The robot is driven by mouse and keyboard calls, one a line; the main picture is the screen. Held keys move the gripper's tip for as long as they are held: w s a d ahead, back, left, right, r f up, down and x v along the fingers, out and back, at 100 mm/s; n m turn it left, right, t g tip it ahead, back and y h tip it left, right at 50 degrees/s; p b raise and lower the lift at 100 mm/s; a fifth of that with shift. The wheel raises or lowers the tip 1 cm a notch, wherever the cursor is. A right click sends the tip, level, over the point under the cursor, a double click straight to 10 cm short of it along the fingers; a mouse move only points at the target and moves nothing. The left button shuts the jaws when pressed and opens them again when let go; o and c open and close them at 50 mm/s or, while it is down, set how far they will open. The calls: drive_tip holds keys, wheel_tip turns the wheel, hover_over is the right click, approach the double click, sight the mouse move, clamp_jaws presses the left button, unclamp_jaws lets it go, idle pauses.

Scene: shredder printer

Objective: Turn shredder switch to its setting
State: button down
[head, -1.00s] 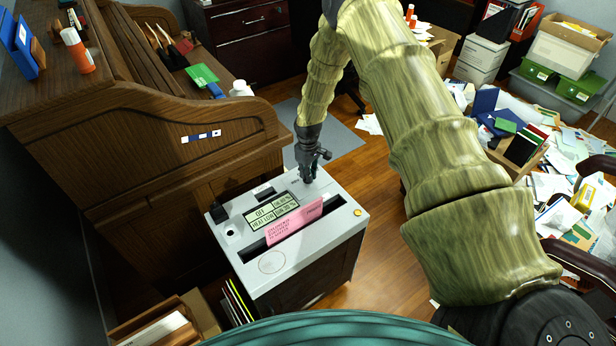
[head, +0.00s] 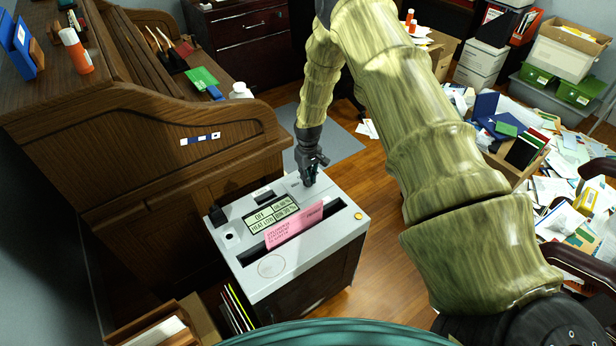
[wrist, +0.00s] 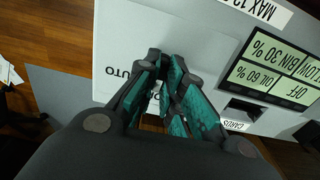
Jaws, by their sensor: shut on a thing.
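The shredder (head: 310,262) is a light grey-topped cabinet beside the wooden desk. A pink sheet (head: 294,226) stands in its slot. Its display (head: 272,217) reads OFF and HEAT LOW; the wrist view shows the display (wrist: 272,70) upside down, with BIN 30 %. My gripper (head: 311,181) points down at the far right corner of the shredder top. In the wrist view my gripper (wrist: 166,64) has its teal-padded fingers close together, shut on the shredder switch, which they hide. The label AUTO (wrist: 120,73) shows left of the fingers. The switch's exact angle cannot be seen.
The roll-top desk (head: 150,120) stands close on the left of the shredder. A yellow button (head: 358,215) is at its right edge. Scattered papers and boxes (head: 530,150) cover the floor at right. Wooden floor right of the shredder is clear.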

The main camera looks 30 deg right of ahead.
drive_tip(key=c, duration=1.5)
unclamp_jaws()
drive_tip(key=shift+w, duration=0.1)
drive_tip(key=shift+c, duration=0.2)
drive_tip(key=shift+r, duration=0.1)
wheel_tip(320, 180, up, 12)
